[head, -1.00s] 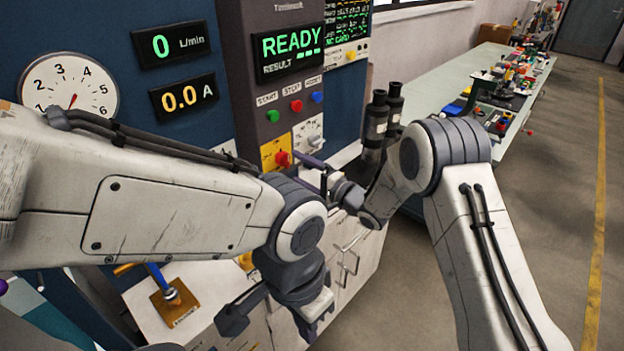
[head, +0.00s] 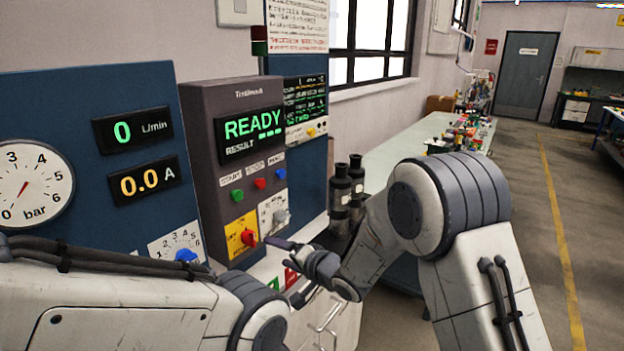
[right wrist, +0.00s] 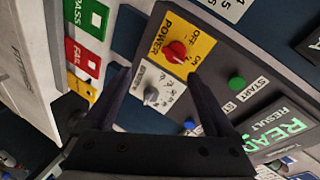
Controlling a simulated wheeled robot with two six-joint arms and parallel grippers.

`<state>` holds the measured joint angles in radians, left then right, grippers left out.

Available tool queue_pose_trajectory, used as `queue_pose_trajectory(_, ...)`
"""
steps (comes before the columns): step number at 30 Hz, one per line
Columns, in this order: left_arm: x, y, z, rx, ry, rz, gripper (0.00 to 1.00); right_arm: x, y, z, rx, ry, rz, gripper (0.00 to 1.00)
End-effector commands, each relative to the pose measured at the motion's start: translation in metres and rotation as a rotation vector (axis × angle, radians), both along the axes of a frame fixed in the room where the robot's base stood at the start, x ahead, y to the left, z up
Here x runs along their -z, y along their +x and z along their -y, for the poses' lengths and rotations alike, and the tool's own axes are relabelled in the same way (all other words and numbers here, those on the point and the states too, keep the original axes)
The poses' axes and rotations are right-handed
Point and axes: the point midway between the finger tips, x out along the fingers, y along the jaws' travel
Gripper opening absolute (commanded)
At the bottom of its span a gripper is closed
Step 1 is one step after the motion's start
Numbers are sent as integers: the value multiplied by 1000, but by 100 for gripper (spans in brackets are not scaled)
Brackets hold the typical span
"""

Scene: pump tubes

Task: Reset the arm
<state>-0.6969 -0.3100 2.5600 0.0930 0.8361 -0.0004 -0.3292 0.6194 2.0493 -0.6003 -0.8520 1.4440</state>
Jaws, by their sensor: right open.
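My right gripper (head: 285,268) is in front of the test panel in the head view. In the right wrist view its two dark fingers (right wrist: 160,78) stand apart with nothing held between them. Beyond them are the red power knob (right wrist: 176,52) on its yellow plate and a grey selector knob (right wrist: 151,95). The red knob (head: 249,238) and grey knob (head: 282,216) also show in the head view, just above the gripper. I cannot tell whether a finger touches the panel. My left arm crosses the lower left of the head view; its gripper is out of frame.
The tester screen (head: 250,130) reads READY, and the displays read 0 L/min and 0.0 A. A pressure gauge (head: 30,185) is at the far left. Two dark cylinders (head: 340,190) stand behind my right arm. A long bench (head: 400,150) runs back; the floor at right is clear.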

Motion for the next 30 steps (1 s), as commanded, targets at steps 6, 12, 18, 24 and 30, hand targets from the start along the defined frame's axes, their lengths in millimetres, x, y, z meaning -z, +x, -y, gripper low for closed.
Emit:
queue_pose_trajectory(6,0,0,0,0,0,0,0,-12,-71,32,-24,-535,-5,90)
queue_pose_trajectory(12,0,0,0,0,0,0,0,-9,-184,76,-253,-930,-125,90)
queue_pose_trajectory(18,0,0,0,0,0,0,0,-7,-305,115,-622,-1132,-250,90)
queue_pose_trajectory(24,0,0,0,0,0,0,0,-9,-367,136,-849,-1176,-303,90)
queue_pose_trajectory(30,0,0,0,0,0,0,0,-9,-375,140,-885,-1181,-310,90)
